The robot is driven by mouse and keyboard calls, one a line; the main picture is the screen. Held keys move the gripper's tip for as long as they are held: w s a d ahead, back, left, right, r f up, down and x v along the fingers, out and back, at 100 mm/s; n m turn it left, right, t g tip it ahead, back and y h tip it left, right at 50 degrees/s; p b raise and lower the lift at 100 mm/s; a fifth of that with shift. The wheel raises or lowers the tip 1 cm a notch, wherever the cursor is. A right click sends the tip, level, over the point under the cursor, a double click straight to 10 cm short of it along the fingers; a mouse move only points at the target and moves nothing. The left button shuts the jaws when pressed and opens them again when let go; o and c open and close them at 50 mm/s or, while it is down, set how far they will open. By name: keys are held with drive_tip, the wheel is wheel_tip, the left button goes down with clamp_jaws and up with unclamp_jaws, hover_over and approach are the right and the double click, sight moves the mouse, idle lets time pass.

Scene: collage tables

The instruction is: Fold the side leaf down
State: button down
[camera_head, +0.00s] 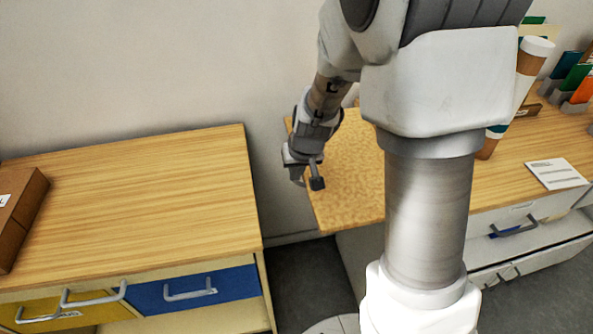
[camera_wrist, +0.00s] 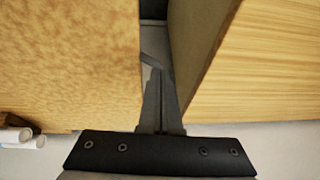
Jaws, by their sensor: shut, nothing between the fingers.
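The side leaf (camera_head: 345,185) is a speckled tan board. It stands out level from the left end of the right-hand table (camera_head: 515,165), its join to it hidden behind my arm. In the wrist view the leaf (camera_wrist: 65,60) fills the left side. My gripper (camera_head: 316,183) is shut and empty near the leaf's free left edge. In the wrist view its fingertips (camera_wrist: 156,62) lie over the gap just beside that edge. I cannot tell whether they touch it or how high they are.
The left-hand table (camera_head: 150,190) stands across a narrow floor gap (camera_head: 305,275), with a brown box (camera_head: 18,215) and yellow and blue drawers (camera_head: 190,289) below. The right-hand table holds a cup (camera_head: 534,62), a white card (camera_head: 556,173) and coloured folders. Its drawer (camera_head: 515,236) is partly open.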

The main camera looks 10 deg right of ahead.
drive_tip(key=d+f+n+h+b, duration=0.1)
drive_tip(key=d+f+h+b, duration=0.25)
drive_tip(key=f, duration=0.95)
drive_tip(key=d+f+h+b, duration=0.25)
drive_tip(key=f+b, duration=0.25)
drive_tip(key=f, duration=0.7)
drive_tip(key=d+f+h+b, duration=0.1)
drive_tip(key=d+f+b, duration=0.3)
drive_tip(key=d, duration=0.4)
drive_tip(key=d+f+h+b, duration=0.1)
drive_tip(key=d+f+b, duration=0.3)
drive_tip(key=d, duration=0.4)
drive_tip(key=shift+f+n+h+b, duration=0.3)
drive_tip(key=shift+f+b, duration=0.05)
drive_tip(key=shift+f, duration=0.25)
idle(0.4)
idle(0.4)
